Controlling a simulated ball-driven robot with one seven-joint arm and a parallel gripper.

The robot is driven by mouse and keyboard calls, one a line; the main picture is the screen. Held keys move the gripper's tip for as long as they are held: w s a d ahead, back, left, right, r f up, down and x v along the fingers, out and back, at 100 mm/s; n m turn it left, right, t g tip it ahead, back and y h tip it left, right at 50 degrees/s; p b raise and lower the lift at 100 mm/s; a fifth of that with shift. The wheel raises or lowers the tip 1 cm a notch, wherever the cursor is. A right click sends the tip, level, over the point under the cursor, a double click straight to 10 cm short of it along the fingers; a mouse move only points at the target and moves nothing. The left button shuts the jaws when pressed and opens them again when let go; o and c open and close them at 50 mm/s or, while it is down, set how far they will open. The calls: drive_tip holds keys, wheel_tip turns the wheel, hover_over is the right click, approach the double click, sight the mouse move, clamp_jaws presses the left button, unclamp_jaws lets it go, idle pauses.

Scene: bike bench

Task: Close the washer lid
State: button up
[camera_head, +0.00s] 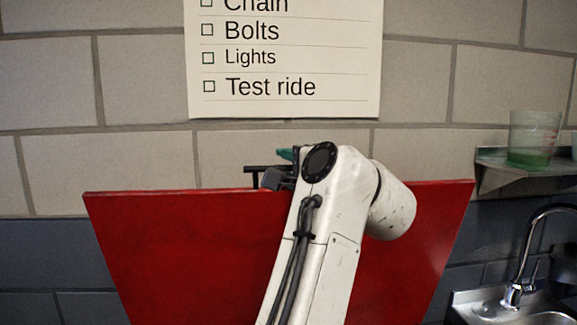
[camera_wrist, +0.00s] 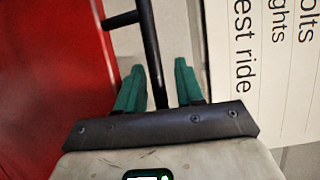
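The red washer lid (camera_head: 180,245) stands raised, nearly upright, in front of the wall in the head view. It also fills the left of the wrist view (camera_wrist: 45,80). A black bar handle (camera_wrist: 147,40) with a side stem joins it near its edge; part of the handle shows above the lid's top edge in the head view (camera_head: 262,168). My gripper (camera_wrist: 159,68) has green fingers, apart, with the bar running between them. Gaps seem to show on both sides of the bar. In the head view my arm hides most of the gripper and the lid's middle.
A paper checklist (camera_head: 285,55) hangs on the block wall (camera_head: 145,80) just behind the gripper. At right, a metal shelf (camera_head: 535,167) holds a clear cup with green contents (camera_head: 533,140). Below it are a faucet (camera_head: 520,270) and a sink (camera_head: 550,318). The washer's body is out of view.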

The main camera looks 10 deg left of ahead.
clamp_jaws()
drive_tip(key=shift+s+f, duration=0.1)
drive_tip(key=shift+f, duration=0.05)
idle(0.4)
